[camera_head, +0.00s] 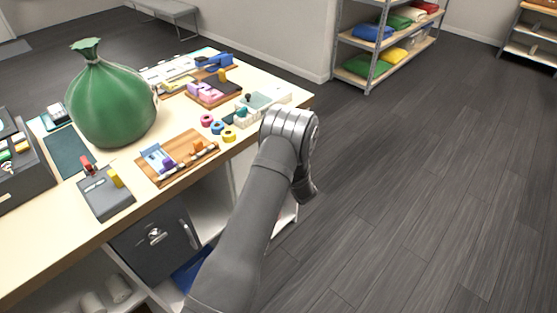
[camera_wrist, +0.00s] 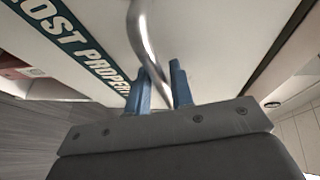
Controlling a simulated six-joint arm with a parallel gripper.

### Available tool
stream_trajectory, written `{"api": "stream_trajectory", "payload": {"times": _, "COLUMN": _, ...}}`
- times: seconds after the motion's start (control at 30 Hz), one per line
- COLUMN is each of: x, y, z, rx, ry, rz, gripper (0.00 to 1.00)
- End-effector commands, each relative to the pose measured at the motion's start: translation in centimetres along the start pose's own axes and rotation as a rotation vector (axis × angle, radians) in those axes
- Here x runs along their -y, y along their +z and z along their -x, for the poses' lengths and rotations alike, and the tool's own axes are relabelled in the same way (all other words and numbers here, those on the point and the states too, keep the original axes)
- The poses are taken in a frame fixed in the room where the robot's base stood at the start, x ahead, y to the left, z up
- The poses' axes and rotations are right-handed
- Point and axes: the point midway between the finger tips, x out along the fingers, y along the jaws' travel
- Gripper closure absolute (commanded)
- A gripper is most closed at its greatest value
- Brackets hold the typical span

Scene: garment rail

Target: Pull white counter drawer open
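The white drawer front (camera_wrist: 205,35) fills the upper part of the wrist view. It carries a dark green sign (camera_wrist: 65,35) reading "LOST PROPERTY", partly cut off. A curved metal handle (camera_wrist: 143,32) runs down from the top edge between the two blue fingers of my gripper (camera_wrist: 161,80). The fingers stand a small distance apart, one on each side of the handle; whether both press on it cannot be told. In the head view my arm hides the gripper, the handle and most of the drawer.
The counter top (camera_head: 60,235) holds a green sack (camera_head: 110,105), a wooden tray (camera_head: 177,157) and several small items. A dark grey locked cabinet (camera_head: 155,240) sits under the counter. A stocked shelf rack (camera_head: 385,40) stands at the back. The floor on the right (camera_head: 430,180) is clear.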

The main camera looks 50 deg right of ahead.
Motion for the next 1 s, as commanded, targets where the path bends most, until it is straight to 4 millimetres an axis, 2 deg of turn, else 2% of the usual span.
{"api": "stream_trajectory", "payload": {"times": 0.3, "x": 0.0, "y": 0.0, "z": -0.4, "rx": -0.001, "ry": -0.001, "rz": 0.0, "gripper": 0.79}}
{"api": "stream_trajectory", "payload": {"times": 0.33, "x": 0.0, "y": 0.0, "z": -0.4, "rx": -0.001, "ry": -0.001, "rz": 0.0, "gripper": 0.81}}
{"api": "stream_trajectory", "payload": {"times": 0.43, "x": 0.0, "y": 0.0, "z": -0.4, "rx": -0.001, "ry": -0.001, "rz": 0.0, "gripper": 1.0}}
{"api": "stream_trajectory", "payload": {"times": 0.77, "x": 0.0, "y": -0.2, "z": 0.0, "rx": -0.001, "ry": 0.0, "rz": 0.0, "gripper": 1.0}}
{"api": "stream_trajectory", "payload": {"times": 0.87, "x": -0.2, "y": -0.5, "z": 0.7, "rx": -0.002, "ry": 0.0, "rz": -0.001, "gripper": 1.0}}
{"api": "stream_trajectory", "payload": {"times": 1.0, "x": -0.7, "y": -1.4, "z": 2.7, "rx": -0.004, "ry": -0.001, "rz": -0.002, "gripper": 1.0}}
